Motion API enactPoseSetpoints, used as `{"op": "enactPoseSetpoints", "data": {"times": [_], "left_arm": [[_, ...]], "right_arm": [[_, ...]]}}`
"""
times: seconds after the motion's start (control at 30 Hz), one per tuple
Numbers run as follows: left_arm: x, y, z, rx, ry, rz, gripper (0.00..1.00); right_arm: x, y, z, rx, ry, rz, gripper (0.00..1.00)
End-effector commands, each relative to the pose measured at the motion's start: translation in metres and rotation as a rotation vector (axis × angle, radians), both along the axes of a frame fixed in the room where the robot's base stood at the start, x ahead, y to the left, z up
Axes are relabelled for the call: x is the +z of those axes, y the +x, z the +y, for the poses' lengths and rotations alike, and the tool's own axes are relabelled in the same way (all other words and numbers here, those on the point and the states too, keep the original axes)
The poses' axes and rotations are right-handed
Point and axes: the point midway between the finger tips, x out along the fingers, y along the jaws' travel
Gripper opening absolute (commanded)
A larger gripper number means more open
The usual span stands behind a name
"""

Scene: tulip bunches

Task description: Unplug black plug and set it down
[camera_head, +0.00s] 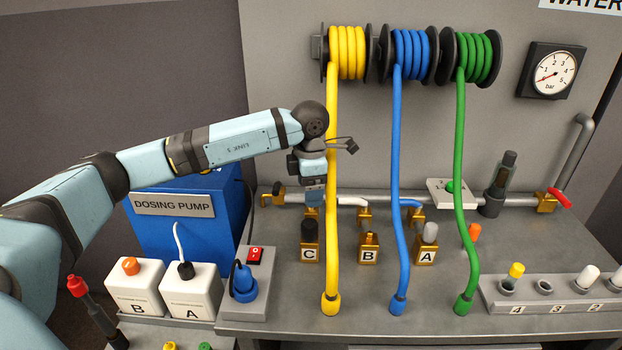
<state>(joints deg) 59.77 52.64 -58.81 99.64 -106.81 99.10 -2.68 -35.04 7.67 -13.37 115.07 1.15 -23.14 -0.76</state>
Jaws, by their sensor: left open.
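A black plug (309,231) stands upright in the brass port marked C (310,255) on the grey bench. My left gripper (313,209) points down just above the black plug. Its fingers are small and partly hidden behind the yellow hose, and it holds nothing that I can see. I cannot tell whether the fingers touch the plug. My right gripper is not in view.
The yellow hose (331,180) hangs close in front of port C. Brass port B (369,248) and port A with a grey plug (430,232) stand to the right. A numbered rack (560,300) is at right. Bare bench (375,322) lies in front.

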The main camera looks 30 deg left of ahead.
Motion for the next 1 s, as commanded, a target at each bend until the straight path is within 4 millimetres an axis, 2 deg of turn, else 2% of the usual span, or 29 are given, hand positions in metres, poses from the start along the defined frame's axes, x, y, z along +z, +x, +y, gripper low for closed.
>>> {"op": "enactPoseSetpoints", "data": {"times": [0.3,0.5,0.7,1.0], "left_arm": [[-0.064,-0.001,-0.001,-0.001,-0.003,0.003,0.73],[-0.095,0.000,-0.001,-0.001,-0.004,0.001,0.73],[-0.110,0.000,-0.001,-0.001,-0.004,-0.001,0.73],[-0.112,0.000,-0.001,-0.001,-0.004,-0.001,0.73]], "right_arm": [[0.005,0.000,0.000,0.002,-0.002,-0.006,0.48],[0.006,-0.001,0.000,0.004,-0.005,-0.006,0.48],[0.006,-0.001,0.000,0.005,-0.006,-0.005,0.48],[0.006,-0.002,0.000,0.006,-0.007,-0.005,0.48]]}}
